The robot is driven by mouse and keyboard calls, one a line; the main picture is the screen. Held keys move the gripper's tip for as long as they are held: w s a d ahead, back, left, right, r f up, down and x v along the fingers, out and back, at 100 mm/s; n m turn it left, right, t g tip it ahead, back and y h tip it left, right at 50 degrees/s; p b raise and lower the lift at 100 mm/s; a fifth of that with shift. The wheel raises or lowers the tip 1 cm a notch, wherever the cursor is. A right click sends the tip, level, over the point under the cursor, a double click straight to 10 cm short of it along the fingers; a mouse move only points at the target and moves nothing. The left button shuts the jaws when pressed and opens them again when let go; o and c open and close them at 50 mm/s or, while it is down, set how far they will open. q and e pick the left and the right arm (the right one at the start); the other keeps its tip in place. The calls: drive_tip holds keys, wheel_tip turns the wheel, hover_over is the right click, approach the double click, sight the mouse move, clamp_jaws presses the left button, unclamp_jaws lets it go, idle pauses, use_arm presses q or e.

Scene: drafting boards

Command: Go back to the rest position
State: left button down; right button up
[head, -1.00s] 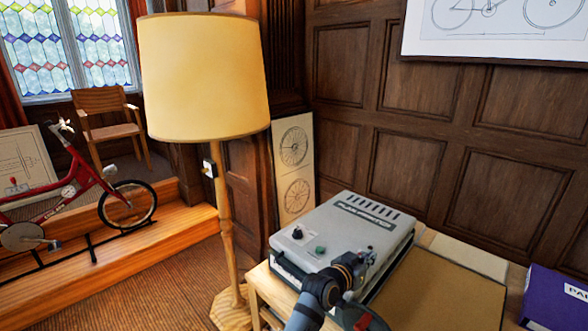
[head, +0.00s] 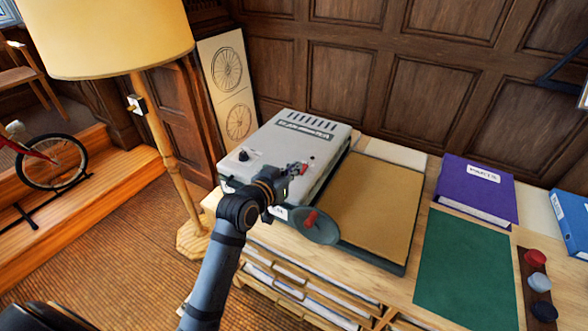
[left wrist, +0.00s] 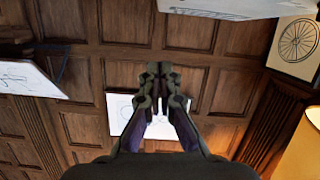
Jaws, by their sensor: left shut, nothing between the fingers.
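My left gripper (head: 297,169) is in front of the grey machine (head: 290,140) on the wooden desk, at its front right part in the head view. In the left wrist view the gripper (left wrist: 159,70) has its fingers together with nothing between them. Behind it there are the panelled wall and a framed drawing (left wrist: 122,112). My right gripper is in neither view.
A brown board (head: 370,205), a green mat (head: 466,270), a purple binder (head: 476,188) and a blue binder (head: 574,220) lie on the desk. Dark, grey and red knobs (head: 539,282) sit at the right. A floor lamp (head: 110,35) stands left of the desk.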

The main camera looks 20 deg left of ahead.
use_arm(q)
drive_tip(key=s+a+f+g+y, duration=0.25)
drive_tip(key=s+f+g, duration=0.35)
drive_tip(key=s+f, duration=0.55)
drive_tip(key=s+a+f+g+y, duration=0.2)
drive_tip(key=s+a+f+g, duration=0.45)
drive_tip(key=s, duration=0.85)
wheel_tip(320, 180, down, 29)
drive_tip(key=s, duration=0.3)
drive_tip(key=s+a+f+g, duration=0.1)
drive_tip(key=s+f, duration=1.3)
drive_tip(key=s, duration=0.3)
drive_tip(key=shift+s+f+n, duration=0.2)
drive_tip(key=shift+f+n, duration=0.2)
drive_tip(key=shift+a+h, duration=0.1)
drive_tip(key=shift+h, duration=0.15)
